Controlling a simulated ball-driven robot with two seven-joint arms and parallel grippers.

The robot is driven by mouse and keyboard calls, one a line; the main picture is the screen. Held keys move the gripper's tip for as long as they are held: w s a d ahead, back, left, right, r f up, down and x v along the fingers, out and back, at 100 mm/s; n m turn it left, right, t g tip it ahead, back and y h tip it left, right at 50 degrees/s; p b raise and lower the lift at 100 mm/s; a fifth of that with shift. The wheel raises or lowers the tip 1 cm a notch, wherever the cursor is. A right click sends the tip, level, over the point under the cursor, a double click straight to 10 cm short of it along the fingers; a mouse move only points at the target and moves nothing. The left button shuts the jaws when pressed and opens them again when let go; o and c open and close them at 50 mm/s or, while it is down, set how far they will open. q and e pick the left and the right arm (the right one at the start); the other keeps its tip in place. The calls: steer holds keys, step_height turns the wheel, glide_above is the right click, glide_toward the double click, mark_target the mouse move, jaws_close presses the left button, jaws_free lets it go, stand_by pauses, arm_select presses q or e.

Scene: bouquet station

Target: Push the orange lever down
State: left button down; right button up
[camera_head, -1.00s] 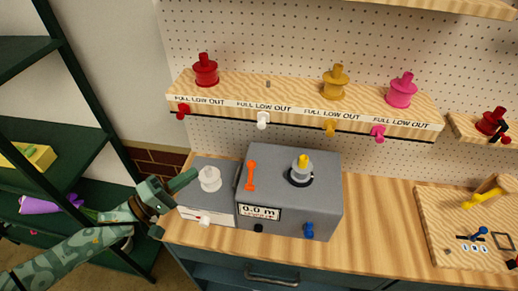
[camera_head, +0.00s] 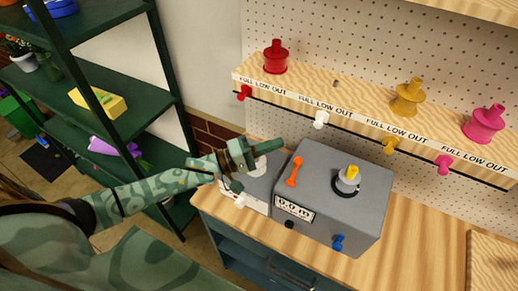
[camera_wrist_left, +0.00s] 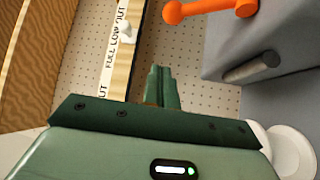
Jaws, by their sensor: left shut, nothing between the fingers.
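The orange lever (camera_head: 294,171) stands up at the left side of the grey machine (camera_head: 335,196). In the left wrist view the orange lever (camera_wrist_left: 210,9) crosses the top edge, partly cut off, above and right of the fingertips. My left gripper (camera_head: 279,144) is shut and empty, reaching in from the left with its fingers pointing right. It appears above a white knob and just left of the lever's top, apart from it. In the left wrist view the shut fingers (camera_wrist_left: 162,77) show a gap to the lever. My right gripper is not in view.
A wooden shelf (camera_head: 365,122) with red, yellow and pink spools runs behind the machine. A dark green rack (camera_head: 110,85) stands at left. Bare countertop (camera_head: 420,240) lies right.

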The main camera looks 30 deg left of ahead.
mark_target(296, 169)
arm_select(q)
steer(key=d+p, duration=0.1)
steer(key=d, duration=0.3)
steer(key=shift+s+d, duration=0.1)
steer(key=shift+s+d+f, duration=0.1)
steer(key=shift+s+d, duration=0.05)
steer(key=shift+s, duration=0.25)
steer(key=shift+s+m+b, duration=0.15)
steer(key=shift+m+b, duration=0.15)
steer(key=shift+b, duration=0.1)
